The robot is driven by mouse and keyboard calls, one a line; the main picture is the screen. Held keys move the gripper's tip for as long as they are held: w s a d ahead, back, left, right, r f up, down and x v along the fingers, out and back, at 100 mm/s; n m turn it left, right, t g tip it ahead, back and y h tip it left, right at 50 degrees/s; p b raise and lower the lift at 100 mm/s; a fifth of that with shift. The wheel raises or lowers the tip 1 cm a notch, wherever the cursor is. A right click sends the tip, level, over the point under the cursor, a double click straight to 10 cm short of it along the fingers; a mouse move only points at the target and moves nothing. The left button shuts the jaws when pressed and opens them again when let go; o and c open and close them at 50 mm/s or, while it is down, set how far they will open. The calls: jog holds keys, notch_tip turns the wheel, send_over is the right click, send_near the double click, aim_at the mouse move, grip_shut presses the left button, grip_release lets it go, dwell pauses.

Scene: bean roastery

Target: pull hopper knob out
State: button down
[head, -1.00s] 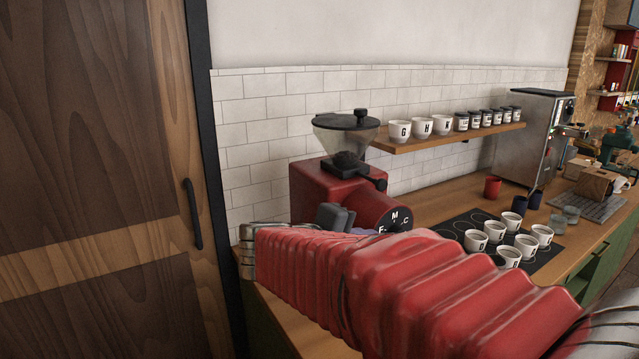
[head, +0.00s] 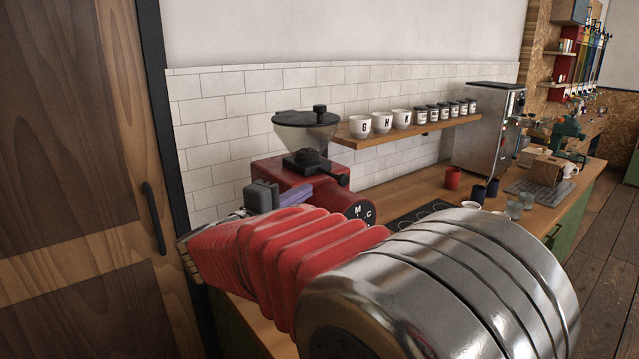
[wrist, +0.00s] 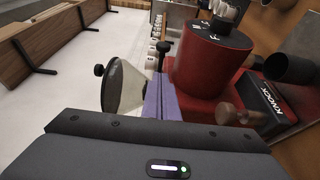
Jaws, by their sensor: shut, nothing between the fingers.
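The red grinder (head: 272,170) stands on the counter against the tiled wall, with a clear hopper (head: 305,138) and black lid on top. The black hopper knob (head: 343,181) sticks out to the right at the hopper's neck. In the wrist view a black knob on a short stem (wrist: 162,48) shows just beyond my fingertips, beside the hopper (wrist: 126,88). My gripper (head: 318,181) has purple fingers, shut and empty, at the grinder's near side below the hopper. In the wrist view the fingers (wrist: 161,80) lie together; whether they touch the stem I cannot tell.
A wall shelf (head: 410,129) with cups and jars is right of the hopper. Red and dark cups (head: 453,178) stand on the counter farther right. A wooden door (head: 80,200) is at left.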

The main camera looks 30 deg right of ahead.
aim_at(341, 179)
jog(key=x, duration=1)
jog(key=shift+a, duration=0.1)
